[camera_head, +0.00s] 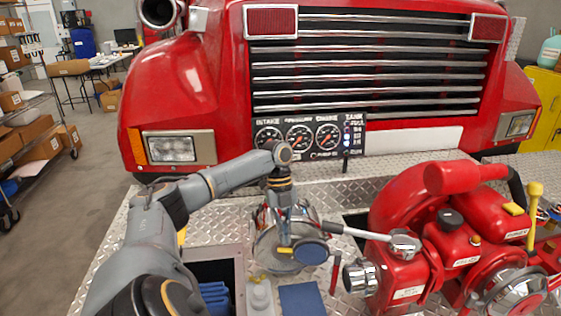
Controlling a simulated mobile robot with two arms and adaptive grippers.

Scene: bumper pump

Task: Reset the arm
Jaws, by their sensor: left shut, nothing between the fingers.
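My left arm comes in from the lower left and bends down over the bumper deck. Its gripper (284,215) points down, shut and empty, over a round chrome fitting (275,252) with a blue cap (310,251). The fingertips are small and hard to make out against the chrome. The red pump (400,215) stands to the right of the gripper, apart from it. A silver lever (350,230) lies between the fitting and the pump's chrome knob. My right gripper is not in view.
A gauge panel (309,136) stands behind the arm, before the red truck's grille (368,65). A dark open compartment (213,271) holding blue items, a white bottle (260,295) and a blue pad (303,299) are at the front. Shelves with boxes (35,125) stand far left.

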